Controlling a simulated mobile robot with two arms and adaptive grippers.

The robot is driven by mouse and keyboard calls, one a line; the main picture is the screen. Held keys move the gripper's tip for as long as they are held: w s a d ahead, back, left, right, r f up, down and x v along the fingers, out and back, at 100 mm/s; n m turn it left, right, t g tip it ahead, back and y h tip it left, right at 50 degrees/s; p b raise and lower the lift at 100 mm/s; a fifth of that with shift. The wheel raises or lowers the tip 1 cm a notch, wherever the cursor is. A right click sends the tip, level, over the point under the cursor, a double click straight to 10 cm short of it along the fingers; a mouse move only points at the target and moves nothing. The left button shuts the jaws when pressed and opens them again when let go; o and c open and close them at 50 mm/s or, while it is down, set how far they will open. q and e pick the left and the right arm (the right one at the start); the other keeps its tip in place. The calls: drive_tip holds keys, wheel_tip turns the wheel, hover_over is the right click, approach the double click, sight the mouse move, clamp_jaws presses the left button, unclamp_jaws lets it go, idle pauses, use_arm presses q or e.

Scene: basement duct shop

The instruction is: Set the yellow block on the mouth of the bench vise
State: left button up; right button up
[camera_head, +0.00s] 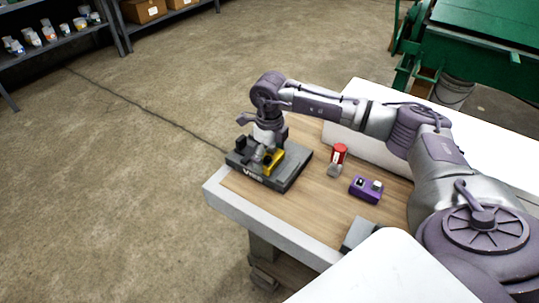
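The bench vise (290,178) is a dark grey block-like base with pale lettering on its front, at the far left end of the wooden bench top. The yellow block (274,163) shows at the top of the vise, partly covered by my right gripper. My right gripper (265,152) points down over the vise, right at the yellow block. The fingertips are small and partly hidden, so I cannot tell whether they are closed on the block or whether it rests on the jaws. My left gripper is not in view.
A grey object (359,233) lies near the front edge. A green machine (480,45) stands behind. Shelves (50,45) are at the far left.

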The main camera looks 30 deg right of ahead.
drive_tip(key=shift+r, duration=0.1)
drive_tip(key=shift+r, duration=0.25)
wheel_tip(320, 180, up, 12)
drive_tip(key=b, duration=0.1)
drive_tip(key=shift+f+b, duration=0.15)
drive_tip(key=shift+b, duration=0.15)
idle(0.3)
